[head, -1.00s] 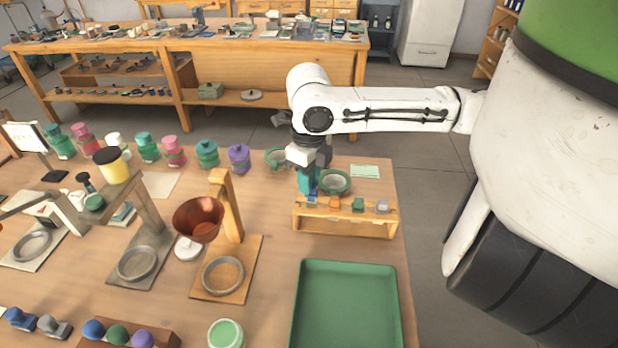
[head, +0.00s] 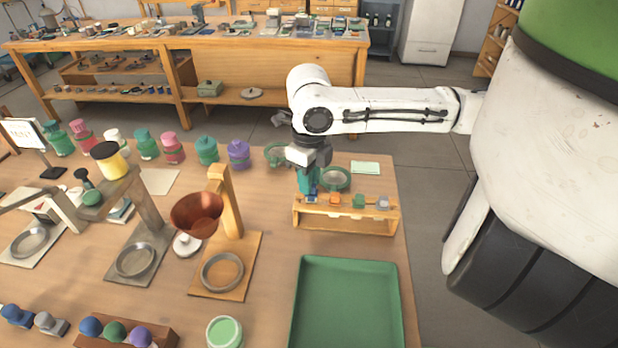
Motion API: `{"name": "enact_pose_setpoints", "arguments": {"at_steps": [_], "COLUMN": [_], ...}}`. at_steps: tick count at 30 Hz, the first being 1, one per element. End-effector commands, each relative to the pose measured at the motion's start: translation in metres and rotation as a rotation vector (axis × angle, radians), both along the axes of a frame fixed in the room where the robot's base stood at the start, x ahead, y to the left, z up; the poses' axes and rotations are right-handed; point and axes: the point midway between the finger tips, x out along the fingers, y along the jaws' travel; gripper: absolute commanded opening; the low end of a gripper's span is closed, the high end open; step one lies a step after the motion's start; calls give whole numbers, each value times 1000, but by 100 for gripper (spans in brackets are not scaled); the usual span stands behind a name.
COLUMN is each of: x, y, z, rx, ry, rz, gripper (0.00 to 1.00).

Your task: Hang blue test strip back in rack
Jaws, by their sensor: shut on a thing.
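The wooden rack (head: 345,222) stands at the right of the table, behind the green tray. Along its top bar sit small coloured strip tops: an orange one (head: 335,199), a green one (head: 359,201) and a grey one (head: 383,203). My gripper (head: 308,185) points down at the rack's left end, with its teal fingers shut on the blue test strip (head: 312,198). The blue top shows at the bar's left slot, level with the other tops. Whether the strip rests in the slot is too small to tell.
The green tray (head: 347,262) lies in front of the rack. A wooden stand with a copper funnel (head: 197,214) is to the left. Green-rimmed dishes (head: 335,179) sit close behind the gripper. A purple jar (head: 238,154) stands further left.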

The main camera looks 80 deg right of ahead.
Motion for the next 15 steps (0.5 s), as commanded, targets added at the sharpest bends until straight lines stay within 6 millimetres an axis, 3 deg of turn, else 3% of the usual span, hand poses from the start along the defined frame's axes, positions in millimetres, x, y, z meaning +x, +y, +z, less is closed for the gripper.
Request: {"name": "enact_pose_setpoints", "arguments": {"at_steps": [15], "x": [0], "y": [0], "z": [-15], "rx": [0], "ry": [0], "rz": [0], "gripper": [0]}}
